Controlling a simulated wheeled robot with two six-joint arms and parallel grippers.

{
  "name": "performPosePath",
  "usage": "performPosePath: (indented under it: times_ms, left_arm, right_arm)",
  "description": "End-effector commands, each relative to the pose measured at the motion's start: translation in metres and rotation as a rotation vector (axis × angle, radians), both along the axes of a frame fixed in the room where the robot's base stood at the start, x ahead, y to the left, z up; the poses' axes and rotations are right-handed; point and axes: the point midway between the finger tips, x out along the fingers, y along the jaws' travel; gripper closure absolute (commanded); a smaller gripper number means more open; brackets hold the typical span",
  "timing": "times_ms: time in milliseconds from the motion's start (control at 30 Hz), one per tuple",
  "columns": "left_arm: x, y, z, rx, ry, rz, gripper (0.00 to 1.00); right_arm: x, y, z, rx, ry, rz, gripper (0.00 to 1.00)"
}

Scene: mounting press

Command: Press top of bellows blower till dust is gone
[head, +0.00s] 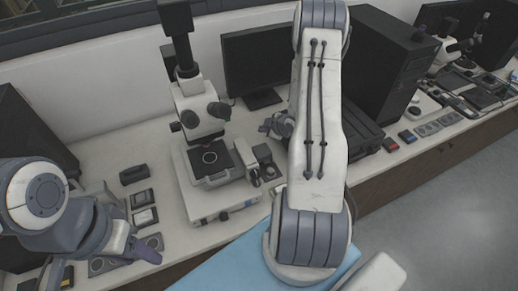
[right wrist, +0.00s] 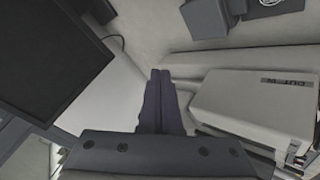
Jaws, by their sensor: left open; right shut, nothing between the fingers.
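I cannot make out a bellows blower or dust in either view; my right arm hides part of the bench in the head view. My left gripper (head: 106,264) is open and low over the front left of the bench, with nothing seen between its fingers. My right gripper (right wrist: 158,84) is shut and empty in the right wrist view, above a pale surface. In the head view only a small part of it shows beside the arm, near the microscope.
A microscope (head: 203,112) stands mid-bench with its stage in front. A monitor (head: 258,67) and a dark computer case (head: 385,62) stand behind. In the right wrist view, a pale box (right wrist: 255,105) lies right of my fingers and a dark panel (right wrist: 50,55) left.

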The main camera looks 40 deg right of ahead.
Motion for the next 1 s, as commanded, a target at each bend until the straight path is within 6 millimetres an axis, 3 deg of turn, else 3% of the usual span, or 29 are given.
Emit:
performPosePath:
  times_ms: [333, 800, 1000]
  left_arm:
    - [0.000, 0.000, -0.010, 0.000, 0.000, 0.000, 0.50]
    - [0.000, 0.000, -0.057, 0.000, 0.001, 0.006, 0.50]
    - [0.000, 0.000, -0.067, 0.000, 0.001, 0.009, 0.50]
  right_arm:
    - [-0.003, -0.005, -0.013, 0.000, 0.000, -0.008, 1.00]
    - [-0.002, -0.003, -0.078, 0.000, 0.001, -0.005, 1.00]
    - [-0.001, -0.002, -0.089, 0.000, 0.000, -0.004, 1.00]
